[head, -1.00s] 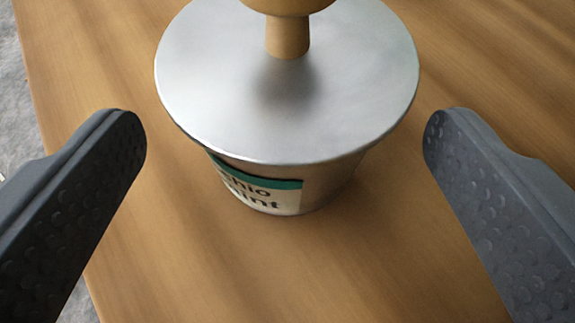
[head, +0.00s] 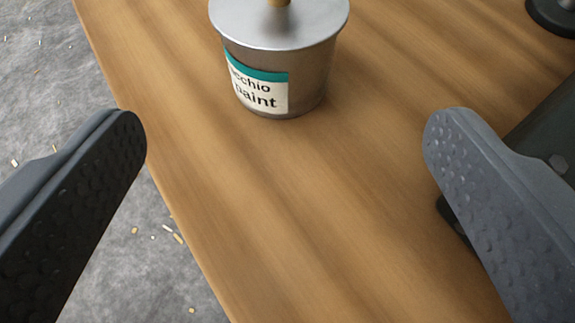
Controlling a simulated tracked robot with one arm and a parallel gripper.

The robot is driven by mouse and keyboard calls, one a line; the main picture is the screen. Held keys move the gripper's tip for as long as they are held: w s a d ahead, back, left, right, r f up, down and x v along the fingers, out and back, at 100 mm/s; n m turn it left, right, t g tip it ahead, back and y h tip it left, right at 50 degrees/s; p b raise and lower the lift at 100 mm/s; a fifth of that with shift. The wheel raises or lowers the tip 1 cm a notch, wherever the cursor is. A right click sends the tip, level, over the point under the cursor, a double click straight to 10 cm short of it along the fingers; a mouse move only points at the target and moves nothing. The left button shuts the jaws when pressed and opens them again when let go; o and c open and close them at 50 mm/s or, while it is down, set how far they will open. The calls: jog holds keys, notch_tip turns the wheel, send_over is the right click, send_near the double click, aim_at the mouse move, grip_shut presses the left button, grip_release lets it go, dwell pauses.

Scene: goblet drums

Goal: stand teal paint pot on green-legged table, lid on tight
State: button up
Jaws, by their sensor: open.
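The paint pot (head: 312,77) is a metal bucket with a teal-banded white label. It stands upright on a wooden table top (head: 290,210), near the left edge. A silver lid (head: 285,28) with a wooden knob covers its top; I see no clear gap, but cannot tell how tight it sits. My gripper (head: 285,130) is open and empty, its two dark textured fingers wide apart. The pot is beyond the fingertips, toward the top of the view, and nothing touches it. The table's legs are out of view, so their colour does not show.
A dark flat object (head: 545,140) lies at the right, partly behind my right finger. A dark round base (head: 553,14) stands at the top right corner. Grey floor (head: 70,75) with scattered wood chips lies past the table's left edge. The table's middle is clear.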

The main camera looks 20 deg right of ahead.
jog(key=shift+s+a+b, duration=0.15)
jog(key=shift+s+b, duration=0.1)
jog(key=shift+b, duration=0.15)
jog(key=shift+r, duration=0.1)
jog(key=w+a+r+n+t+y, duration=0.1)
jog(key=a+r, duration=0.2)
jog(key=r, duration=0.8)
jog(key=w+a+r, duration=0.1)
jog(key=a+r, duration=0.2)
jog(key=r, duration=0.7)
jog(key=a+r+n+t+y, duration=0.1)
jog(key=a+r, duration=0.2)
jog(key=r, duration=0.8)
jog(key=s+a+r, duration=0.5)
jog(key=s+r, duration=0.1)
jog(key=r, duration=0.4)
jog(key=s+a+r+n+t+y, duration=0.1)
jog(key=s+a+r, duration=0.3)
jog(key=r, duration=0.5)
jog(key=s, duration=0.2)
jog(key=shift+s+a+r, duration=0.35)
jog(key=shift+a+r, duration=0.05)
